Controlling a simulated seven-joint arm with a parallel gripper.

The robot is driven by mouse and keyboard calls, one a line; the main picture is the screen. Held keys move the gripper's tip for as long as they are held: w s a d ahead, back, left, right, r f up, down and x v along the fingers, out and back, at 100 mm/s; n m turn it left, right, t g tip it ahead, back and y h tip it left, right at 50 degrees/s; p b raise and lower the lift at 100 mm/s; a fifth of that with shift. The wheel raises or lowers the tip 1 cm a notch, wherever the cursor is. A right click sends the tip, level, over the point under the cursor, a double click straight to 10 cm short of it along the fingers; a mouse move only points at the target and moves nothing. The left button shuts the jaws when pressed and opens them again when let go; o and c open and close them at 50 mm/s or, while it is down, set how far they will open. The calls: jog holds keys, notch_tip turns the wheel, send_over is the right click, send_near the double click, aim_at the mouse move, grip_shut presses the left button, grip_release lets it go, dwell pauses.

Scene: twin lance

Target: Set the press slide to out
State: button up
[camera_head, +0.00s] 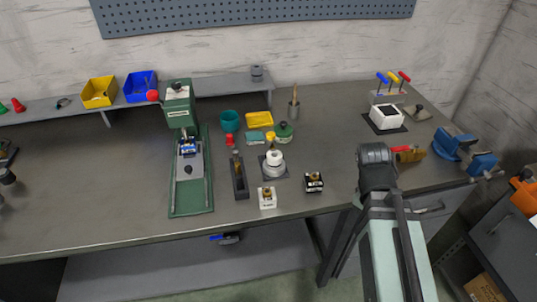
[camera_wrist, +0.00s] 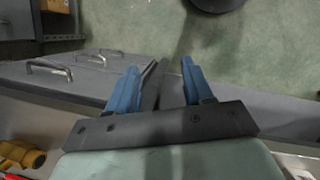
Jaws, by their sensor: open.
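The green press (camera_head: 179,105) stands left of the middle of the bench, with a long green base (camera_head: 205,200). A grey slide (camera_head: 187,192) lies on the base, and a small blue-and-black piece (camera_head: 187,147) sits at its back end, under the press head. I cannot tell the slide's exact setting. My gripper shows in the wrist view (camera_wrist: 158,85) with two blue fingers apart and nothing between them. It points down toward the floor and drawer fronts, well away from the press. In the head view my arm is at the right front, and its fingers are hidden.
Near the press stand a dark narrow holder (camera_head: 240,177), a white block (camera_head: 267,198), a black block (camera_head: 314,182) and a round white part (camera_head: 274,162). A blue vise (camera_head: 465,150) is at the right. The bench left of the press is largely clear.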

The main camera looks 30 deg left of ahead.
jog(key=a+r+n+t+y, duration=0.1)
jog(key=a+r, duration=0.2)
jog(key=a, duration=0.2)
jog(key=a+r+t, duration=0.1)
jog(key=a+r, duration=0.2)
jog(key=a, duration=0.3)
notch_tip(320, 180, up, 10)
jog(key=y, duration=0.7)
send_over(188, 167)
jog(key=s+d, duration=0.2)
jog(key=d, duration=0.4)
jog(key=shift+t+h, duration=0.3)
jog(key=x, duration=1.4)
jog(key=shift+s+a, duration=0.15)
jog(key=shift+a, duration=0.05)
jog(key=shift+c, duration=0.3)
jog(key=shift+r, duration=0.1)
grip_shut()
